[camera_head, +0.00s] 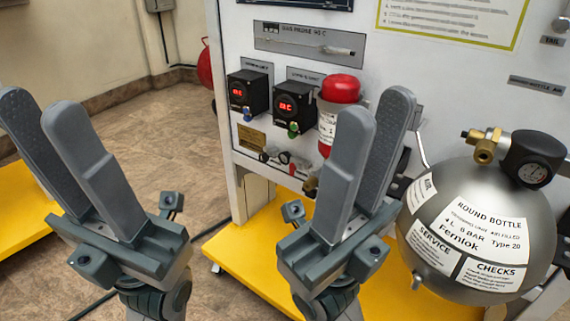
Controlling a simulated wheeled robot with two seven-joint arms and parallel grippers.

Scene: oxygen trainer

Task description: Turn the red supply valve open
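I cannot tell which of the two is the supply valve. My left gripper (39,104) is raised at the left, its fingers apart and empty, well away from the panel. My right gripper (377,106) is raised in front of the panel, fingers apart with nothing seen between them. It overlaps the right side of the labelled part in view; contact cannot be told.
A round steel bottle (470,225) with a brass fitting and a gauge (533,158) stands close to the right gripper. Two black boxes with red displays (247,93) are on the white panel (232,30). A yellow base (235,246) lies below.

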